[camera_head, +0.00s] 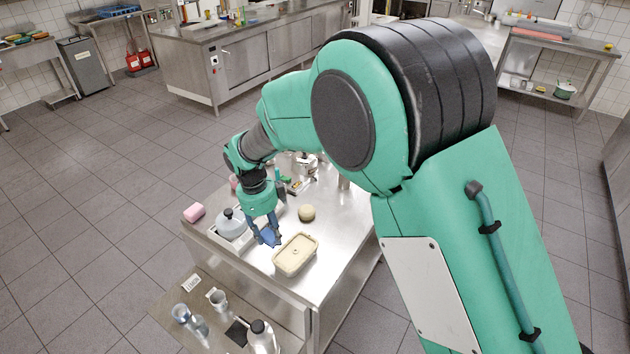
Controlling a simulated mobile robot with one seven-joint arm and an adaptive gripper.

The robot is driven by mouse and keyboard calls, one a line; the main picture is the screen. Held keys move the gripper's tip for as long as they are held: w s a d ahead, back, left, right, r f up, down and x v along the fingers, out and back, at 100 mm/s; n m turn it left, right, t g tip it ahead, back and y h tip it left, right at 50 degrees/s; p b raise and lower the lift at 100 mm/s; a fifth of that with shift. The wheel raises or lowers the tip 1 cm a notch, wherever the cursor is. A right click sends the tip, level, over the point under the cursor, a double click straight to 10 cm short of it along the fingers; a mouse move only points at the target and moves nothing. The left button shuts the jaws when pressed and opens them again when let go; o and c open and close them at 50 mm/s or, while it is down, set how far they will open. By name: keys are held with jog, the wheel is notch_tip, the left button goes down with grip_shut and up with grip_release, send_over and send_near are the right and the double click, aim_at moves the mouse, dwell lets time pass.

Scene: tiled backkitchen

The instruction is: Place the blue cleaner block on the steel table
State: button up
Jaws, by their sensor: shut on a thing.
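The steel table (335,240) stands at the lower middle of the head view, with several items on its top. My gripper (268,238) is over the near left part of the table, pointing down. It is shut on the blue cleaner block (269,238), which shows between and beside the fingers. The block is close to the tabletop; whether it touches the surface I cannot tell. The gripper's fingers partly hide the block.
A grey-lidded pot (231,223) in a white tray is just left.

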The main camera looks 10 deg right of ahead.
jog(key=d, duration=0.4)
jog(key=w+d, duration=0.1)
jog(key=d, duration=0.4)
jog(key=d+p, duration=0.1)
jog(key=d, duration=0.3)
jog(key=shift+w+d, duration=0.25)
jog(key=shift+w, duration=0.1)
jog(key=shift+n, duration=0.4)
jog(key=d, duration=0.5)
jog(key=s+d+p, duration=0.1)
jog(key=d, duration=0.8)
jog(key=shift+s+d, duration=0.3)
jog(key=shift+s, duration=0.05)
notch_tip(320, 180, down, 5)
jog(key=shift+r, duration=0.15)
jog(key=shift+a+f, duration=0.1)
jog(key=shift+f, duration=0.1)
jog(key=shift+w, duration=0.15)
jog(key=w, duration=0.5)
jog(key=w+d+f, duration=0.1)
jog(key=w, duration=0.4)
jog(key=w+d, duration=0.1)
jog(key=w, duration=0.4)
jog(key=shift+w+f+b, duration=0.25)
jog(key=shift+w+b, duration=0.1)
